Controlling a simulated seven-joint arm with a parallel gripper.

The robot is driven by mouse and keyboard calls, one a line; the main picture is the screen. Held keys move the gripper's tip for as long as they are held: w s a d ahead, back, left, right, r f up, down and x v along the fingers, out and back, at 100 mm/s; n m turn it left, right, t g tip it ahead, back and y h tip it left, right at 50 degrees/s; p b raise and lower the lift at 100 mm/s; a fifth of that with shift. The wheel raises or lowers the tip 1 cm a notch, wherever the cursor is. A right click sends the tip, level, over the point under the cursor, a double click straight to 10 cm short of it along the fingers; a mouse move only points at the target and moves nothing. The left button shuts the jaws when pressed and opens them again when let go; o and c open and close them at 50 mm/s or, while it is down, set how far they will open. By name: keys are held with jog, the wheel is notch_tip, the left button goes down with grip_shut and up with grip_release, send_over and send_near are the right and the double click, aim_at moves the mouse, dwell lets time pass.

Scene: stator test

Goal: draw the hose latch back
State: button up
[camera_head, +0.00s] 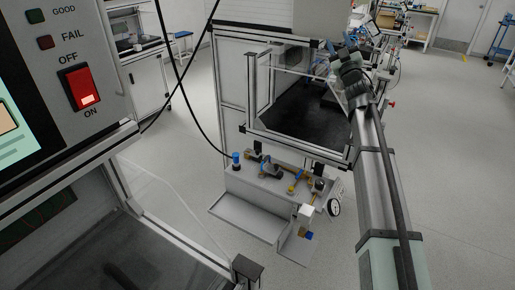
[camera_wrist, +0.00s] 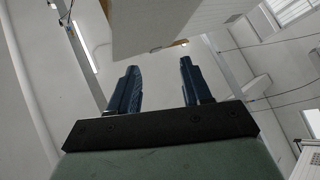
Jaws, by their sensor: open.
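A blue fitting (camera_head: 236,159) with a black hose (camera_head: 205,128) running to it stands at the left end of a low pneumatic unit (camera_head: 275,183). This fitting looks like the place of the hose latch, but the latch itself is too small to make out. My gripper (camera_wrist: 159,64) is open in the wrist view, with two dark blue fingers apart and nothing between them. In the head view my arm reaches up on the right; its wrist is high, beside the frame's upper right, well away from the fitting. The fingers are hard to make out there.
An open aluminium-framed cabinet (camera_head: 258,85) stands above the unit. A gauge (camera_head: 334,207) and brass parts sit at the unit's right. A switch panel (camera_head: 75,70) fills the upper left. A beige box (camera_wrist: 170,25) shows ahead of my fingers. Floor is clear around the unit.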

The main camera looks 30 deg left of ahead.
jog(key=s+a+f+m+g+h, duration=0.1)
jog(key=s+a+f+m+h, duration=0.2)
jog(key=a+f, duration=0.3)
jog(key=s+a+f+m+g+h, duration=0.2)
jog(key=a+f, duration=0.4)
jog(key=a, duration=0.6)
jog(key=s+a+f+m+g+h, duration=0.2)
jog(key=a+f+h, duration=0.4)
jog(key=a, duration=0.4)
jog(key=shift+s+f+m, duration=0.6)
jog(key=shift+s+m, duration=0.2)
jog(key=shift+s, duration=0.1)
jog(key=n+g+h, duration=0.2)
jog(key=g+h, duration=0.3)
jog(key=g, duration=0.8)
send_near(257, 150)
notch_tip(257, 150, down, 8)
jog(key=shift+f, duration=0.15)
jog(key=shift+c, duration=0.3)
